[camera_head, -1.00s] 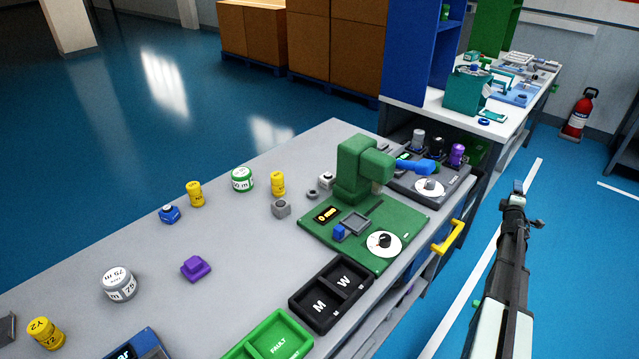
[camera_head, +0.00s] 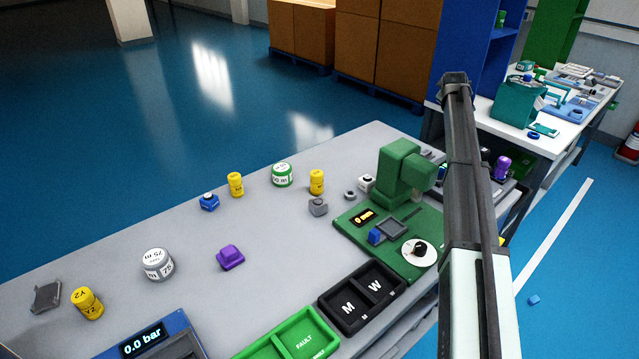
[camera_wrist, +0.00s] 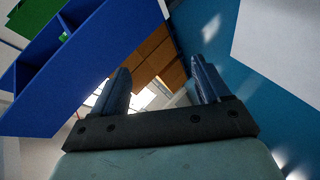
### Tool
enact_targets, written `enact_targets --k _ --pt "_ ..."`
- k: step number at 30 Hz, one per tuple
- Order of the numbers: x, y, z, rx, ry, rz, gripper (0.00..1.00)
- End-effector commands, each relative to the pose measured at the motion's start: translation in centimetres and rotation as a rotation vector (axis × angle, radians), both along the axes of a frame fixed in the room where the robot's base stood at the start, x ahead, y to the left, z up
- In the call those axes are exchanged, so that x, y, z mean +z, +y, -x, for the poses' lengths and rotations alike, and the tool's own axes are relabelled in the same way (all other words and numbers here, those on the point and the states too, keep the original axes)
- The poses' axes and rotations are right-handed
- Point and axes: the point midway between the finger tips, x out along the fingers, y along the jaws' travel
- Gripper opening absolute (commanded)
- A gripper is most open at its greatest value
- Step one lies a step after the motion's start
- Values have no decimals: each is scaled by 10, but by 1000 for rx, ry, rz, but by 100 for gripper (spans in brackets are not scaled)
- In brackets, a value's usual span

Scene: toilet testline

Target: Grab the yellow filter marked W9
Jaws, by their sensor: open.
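Three yellow filters stand on the grey table. One yellow filter (camera_head: 87,303) at the near left is marked Y2. A second yellow filter (camera_head: 236,184) stands beside a blue part, and a third yellow filter (camera_head: 317,182) stands right of a green-banded jar; the marks on these two are too small to read. My gripper shows in the wrist view (camera_wrist: 160,90) with its two fingers apart and nothing between them. In the head view my arm rises at the right, over the table's right end, well away from the filters. No filter shows in the wrist view.
A green test stand (camera_head: 402,170), a black M/W tray (camera_head: 322,300) and a green fault tray (camera_head: 262,349) line the table's right and front. A grey-banded jar (camera_head: 157,264), a purple part (camera_head: 230,257) and a blue part (camera_head: 209,202) stand among the filters.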

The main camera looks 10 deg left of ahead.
Motion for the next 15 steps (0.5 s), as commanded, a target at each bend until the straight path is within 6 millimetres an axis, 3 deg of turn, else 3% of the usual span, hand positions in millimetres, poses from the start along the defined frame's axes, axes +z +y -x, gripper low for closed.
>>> enact_targets --k 1,3,8,12,15 --pt "6 39 -2 20 41 -42 76" --pt "5 87 3 41 115 -100 76" --pt "-20 195 37 81 332 -198 76" --pt "-55 282 86 103 553 -240 76" --pt "-77 335 127 111 711 -250 76"
